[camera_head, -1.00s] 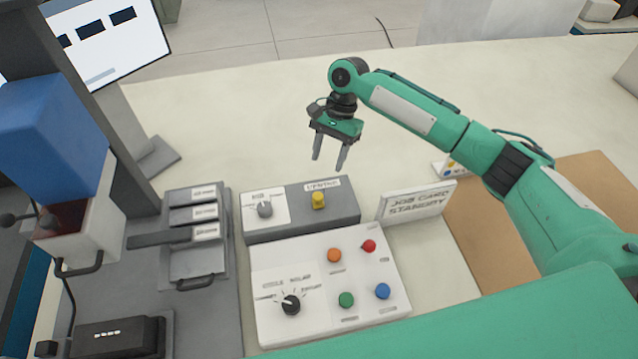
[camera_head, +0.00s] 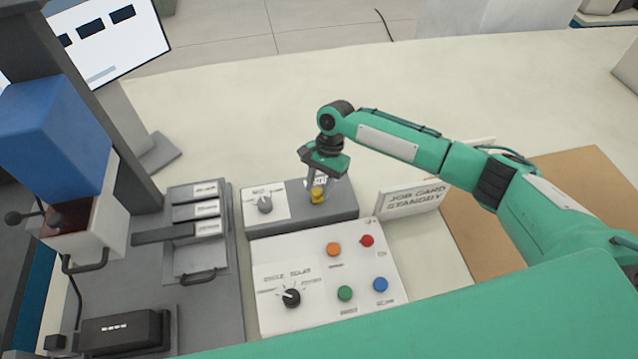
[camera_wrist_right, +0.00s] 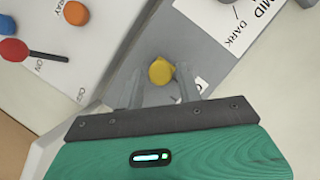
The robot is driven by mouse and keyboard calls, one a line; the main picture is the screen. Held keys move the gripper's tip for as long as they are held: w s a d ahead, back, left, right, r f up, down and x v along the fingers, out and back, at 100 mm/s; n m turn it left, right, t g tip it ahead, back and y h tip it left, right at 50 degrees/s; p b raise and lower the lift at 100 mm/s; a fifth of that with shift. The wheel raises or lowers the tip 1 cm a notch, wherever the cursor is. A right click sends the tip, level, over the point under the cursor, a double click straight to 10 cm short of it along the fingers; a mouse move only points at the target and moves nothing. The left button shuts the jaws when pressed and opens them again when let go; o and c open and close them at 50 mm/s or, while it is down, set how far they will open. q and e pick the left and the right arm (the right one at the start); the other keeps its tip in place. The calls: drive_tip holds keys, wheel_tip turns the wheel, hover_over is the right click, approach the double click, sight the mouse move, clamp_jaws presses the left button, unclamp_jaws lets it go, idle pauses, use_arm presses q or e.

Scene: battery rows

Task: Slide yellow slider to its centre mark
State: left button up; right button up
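The yellow slider (camera_head: 318,195) stands on the right part of the grey control box (camera_head: 345,213), below a small label mostly hidden by my right gripper. My right gripper (camera_head: 319,194) points down over it, one finger on each side. In the right wrist view the yellow slider (camera_wrist_right: 161,71) lies between the tips of the open fingers (camera_wrist_right: 160,80), with a gap showing at least on the left side. No centre mark can be made out. My left gripper is not in view.
A white panel (camera_head: 357,267) with coloured buttons and a black knob (camera_head: 291,298) lies in front of the box. A "JOB CARD STANDBY" sign (camera_head: 412,198) stands right of it. A grey machine with a blue head (camera_head: 50,135) stands left.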

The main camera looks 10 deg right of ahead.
clamp_jaws()
drive_tip(key=shift+d+r+p, duration=0.25)
drive_tip(key=shift+d+p, duration=0.65)
drive_tip(key=shift+p, duration=0.1)
drive_tip(key=shift+d, duration=0.35)
drive_tip(key=shift+d+f, duration=0.15)
drive_tip(key=shift+o, duration=2)
unclamp_jaws()
drive_tip(key=shift+w, duration=0.1)
drive_tip(key=b+v, duration=0.3)
drive_tip(key=v, duration=1)
drive_tip(key=shift+r, duration=0.35)
drive_tip(key=shift+f, duration=0.1)
